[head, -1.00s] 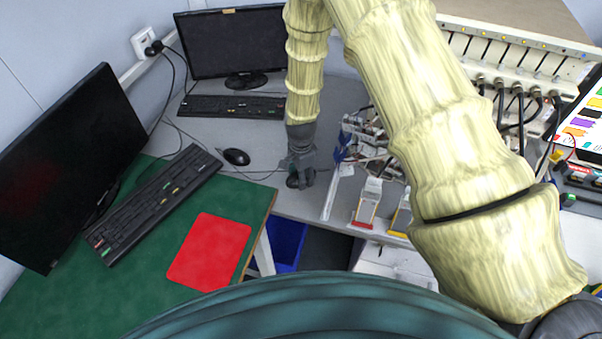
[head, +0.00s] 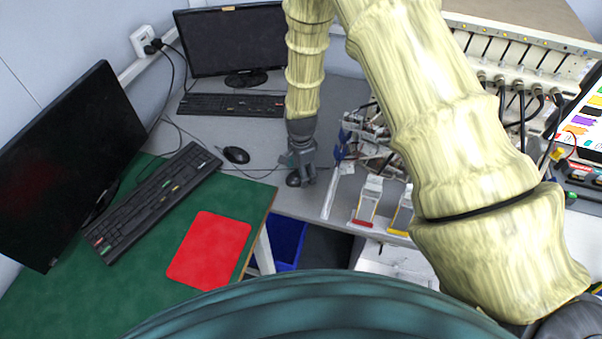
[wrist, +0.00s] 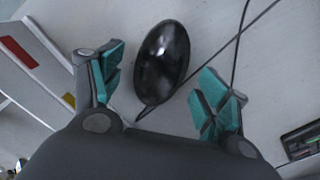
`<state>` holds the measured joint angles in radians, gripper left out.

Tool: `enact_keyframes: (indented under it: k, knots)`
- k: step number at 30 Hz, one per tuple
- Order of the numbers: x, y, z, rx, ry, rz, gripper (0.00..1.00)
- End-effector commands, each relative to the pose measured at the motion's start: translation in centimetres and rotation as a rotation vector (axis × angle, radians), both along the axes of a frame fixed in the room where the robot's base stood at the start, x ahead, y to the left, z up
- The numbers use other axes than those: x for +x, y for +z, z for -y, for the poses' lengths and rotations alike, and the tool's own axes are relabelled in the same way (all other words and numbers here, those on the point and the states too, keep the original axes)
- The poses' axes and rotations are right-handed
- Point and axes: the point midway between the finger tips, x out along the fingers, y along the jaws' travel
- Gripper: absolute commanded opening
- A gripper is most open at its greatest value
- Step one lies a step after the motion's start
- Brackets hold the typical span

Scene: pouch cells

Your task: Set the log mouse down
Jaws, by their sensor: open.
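The log mouse, a black oval mouse (head: 293,180), rests on the grey desk near its front edge, just beside my gripper (head: 304,172). In the wrist view the same mouse (wrist: 162,60) lies flat between and a little beyond the teal pads of my gripper (wrist: 160,82). The jaws are wide apart, with clear space between each pad and the mouse. A thin cable runs from the mouse's near end across the desk.
Another black mouse (head: 236,155) lies to the left by a keyboard (head: 232,106). A green mat (head: 130,285) carries a second keyboard (head: 150,205) and a red pad (head: 210,250). Pouch-cell holders (head: 367,203) and wiring stand to the right. The desk's front edge is close.

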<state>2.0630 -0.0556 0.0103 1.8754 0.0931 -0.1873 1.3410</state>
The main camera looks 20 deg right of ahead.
Motion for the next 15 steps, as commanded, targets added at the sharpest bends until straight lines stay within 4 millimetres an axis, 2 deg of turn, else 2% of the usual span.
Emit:
enact_keyframes:
  k: [15]
  knots:
    - [0.1, 5.8, 0.0, 0.000, -0.001, 0.003, 0.75]
